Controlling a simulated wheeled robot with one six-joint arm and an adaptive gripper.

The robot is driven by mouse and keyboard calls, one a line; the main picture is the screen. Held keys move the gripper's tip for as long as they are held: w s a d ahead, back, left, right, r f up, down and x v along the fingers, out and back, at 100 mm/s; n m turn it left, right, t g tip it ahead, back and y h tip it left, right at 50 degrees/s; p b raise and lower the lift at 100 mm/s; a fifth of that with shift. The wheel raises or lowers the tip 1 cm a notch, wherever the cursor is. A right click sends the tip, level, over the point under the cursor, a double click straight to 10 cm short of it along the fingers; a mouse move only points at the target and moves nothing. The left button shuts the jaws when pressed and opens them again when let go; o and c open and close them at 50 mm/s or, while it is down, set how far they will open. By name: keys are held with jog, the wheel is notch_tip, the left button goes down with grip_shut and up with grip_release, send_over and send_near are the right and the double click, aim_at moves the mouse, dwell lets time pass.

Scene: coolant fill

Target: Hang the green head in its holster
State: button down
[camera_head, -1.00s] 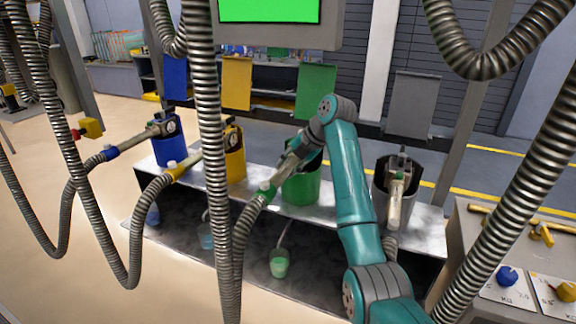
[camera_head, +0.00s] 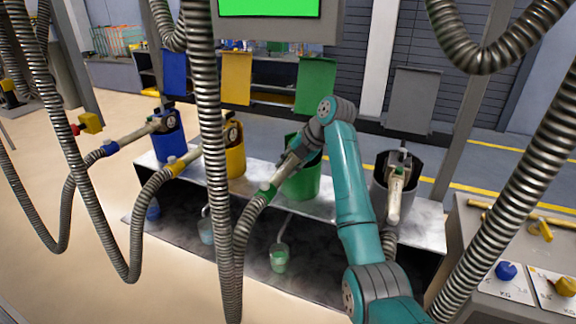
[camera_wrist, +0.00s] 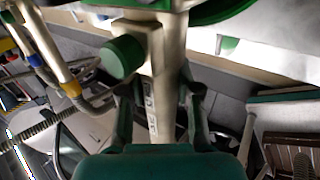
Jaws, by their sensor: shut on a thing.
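The green head (camera_head: 287,163) is a pale metal nozzle with a green collar on a ribbed hose. It lies tilted at the mouth of the green holster (camera_head: 302,184), a green bucket-shaped cup on the metal bench. My gripper (camera_head: 300,150) is at the head, partly hidden by my arm. In the wrist view my gripper (camera_wrist: 160,125) is shut on the pale body of the green head (camera_wrist: 165,70), with its green knob (camera_wrist: 122,57) beside it. The rim of the green holster (camera_wrist: 225,10) shows at the top. How deep the head sits in the holster is hidden.
Blue (camera_head: 166,140), yellow (camera_head: 235,158) and grey (camera_head: 380,190) holsters stand along the bench, each with its own head. Ribbed hoses (camera_head: 210,100) hang in front. A side table (camera_head: 475,245) with knobs is at the right.

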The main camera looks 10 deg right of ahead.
jog(key=c, duration=0.7)
grip_release()
jog(key=shift+f, duration=0.25)
jog(key=shift+v, duration=3.85)
jog(key=shift+w, duration=0.1)
